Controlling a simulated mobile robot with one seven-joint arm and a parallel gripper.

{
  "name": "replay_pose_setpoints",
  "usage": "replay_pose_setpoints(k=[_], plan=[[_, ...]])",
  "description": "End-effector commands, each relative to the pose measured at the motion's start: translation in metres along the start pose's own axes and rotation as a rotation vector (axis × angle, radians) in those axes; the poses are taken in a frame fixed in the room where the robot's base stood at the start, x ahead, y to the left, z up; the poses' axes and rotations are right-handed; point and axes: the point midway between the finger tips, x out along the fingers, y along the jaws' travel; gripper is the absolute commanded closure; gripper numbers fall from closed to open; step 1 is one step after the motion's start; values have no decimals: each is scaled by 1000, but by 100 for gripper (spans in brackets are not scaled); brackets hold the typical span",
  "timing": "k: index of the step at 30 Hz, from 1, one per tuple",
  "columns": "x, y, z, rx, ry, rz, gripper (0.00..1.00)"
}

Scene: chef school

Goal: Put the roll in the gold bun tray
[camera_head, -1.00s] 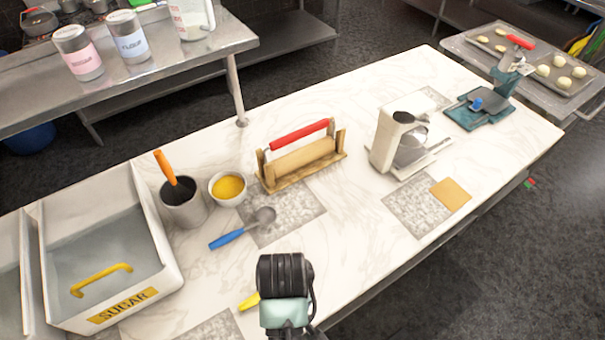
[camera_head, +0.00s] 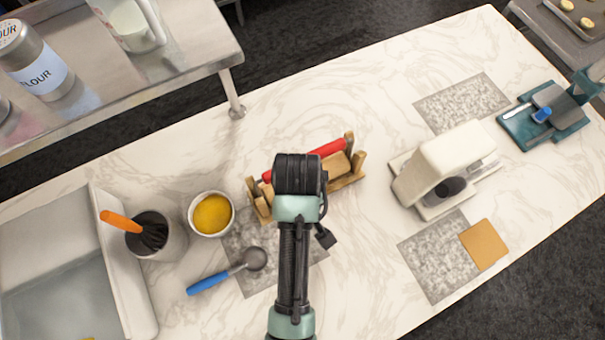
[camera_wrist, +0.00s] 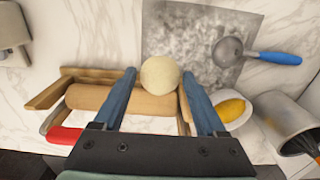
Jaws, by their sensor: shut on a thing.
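My gripper (camera_wrist: 159,74) shows in the wrist view with its two blue fingers on either side of a pale round roll (camera_wrist: 160,78). It is shut on the roll and holds it above the rolling pin stand. In the head view my arm hides the fingers and the roll. A tray with pale buns (camera_head: 573,15) shows in part at the top right corner of the head view, on a metal table beyond the counter. I cannot tell whether this tray is gold.
Below my arm is a wooden stand with a red-handled rolling pin (camera_head: 331,148).

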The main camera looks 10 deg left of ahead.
Motion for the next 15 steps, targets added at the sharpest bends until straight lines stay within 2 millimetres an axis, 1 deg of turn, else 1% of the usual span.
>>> replay_pose_setpoints(k=[3, 6, 11, 15], plan=[[21, -1, 2, 0, -7, -4, 81], [38, -1, 1, 0, -4, -2, 81], [54, 0, 1, 0, -2, -1, 81], [72, -1, 2, 0, -4, -2, 81]])
